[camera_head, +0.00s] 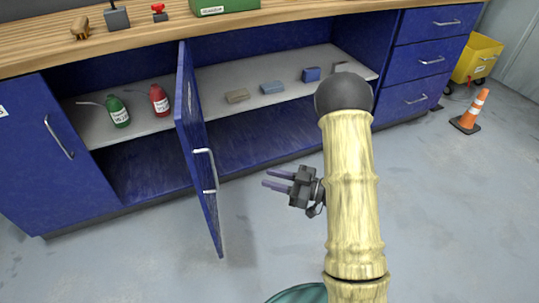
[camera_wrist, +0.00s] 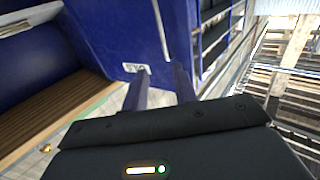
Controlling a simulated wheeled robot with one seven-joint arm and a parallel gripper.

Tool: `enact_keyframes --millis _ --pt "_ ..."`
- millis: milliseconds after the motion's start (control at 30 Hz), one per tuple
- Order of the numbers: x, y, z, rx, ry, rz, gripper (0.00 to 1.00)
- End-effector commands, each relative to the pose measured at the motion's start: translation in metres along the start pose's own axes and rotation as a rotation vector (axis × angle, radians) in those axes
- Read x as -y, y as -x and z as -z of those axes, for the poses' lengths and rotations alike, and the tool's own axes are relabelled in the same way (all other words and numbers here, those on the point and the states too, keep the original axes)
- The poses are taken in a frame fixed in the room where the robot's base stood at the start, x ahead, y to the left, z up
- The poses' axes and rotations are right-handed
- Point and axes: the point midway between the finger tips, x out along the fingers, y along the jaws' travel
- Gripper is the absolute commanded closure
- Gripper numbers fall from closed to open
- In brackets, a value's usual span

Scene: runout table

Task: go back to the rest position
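My gripper (camera_head: 268,179) hangs in front of the blue cabinet, to the right of its open door (camera_head: 196,140), with its fingers pointing left. The two dark fingers are apart with nothing between them. In the wrist view my gripper (camera_wrist: 160,84) also shows a gap between its fingers, with a blue surface and a small white label beyond. My arm crosses the right-centre of the head view.
A green bottle (camera_head: 118,112) and a red bottle (camera_head: 159,100) stand on the cabinet shelf (camera_head: 221,77), with several blocks farther right. The wooden worktop (camera_head: 283,14) is above. An orange cone (camera_head: 470,110) and yellow bin (camera_head: 478,60) stand right. Floor is clear left of the cone.

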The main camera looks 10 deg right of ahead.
Motion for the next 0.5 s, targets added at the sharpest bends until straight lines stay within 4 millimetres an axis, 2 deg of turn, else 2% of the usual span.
enact_keyframes --millis 267,367,500 --pt "-0.003 -0.004 0.000 0.029 0.018 -0.017 0.72" --pt "-0.012 -0.009 -0.001 0.097 0.050 -0.068 0.72" --pt "-0.035 -0.011 -0.002 0.244 0.100 -0.192 0.72"
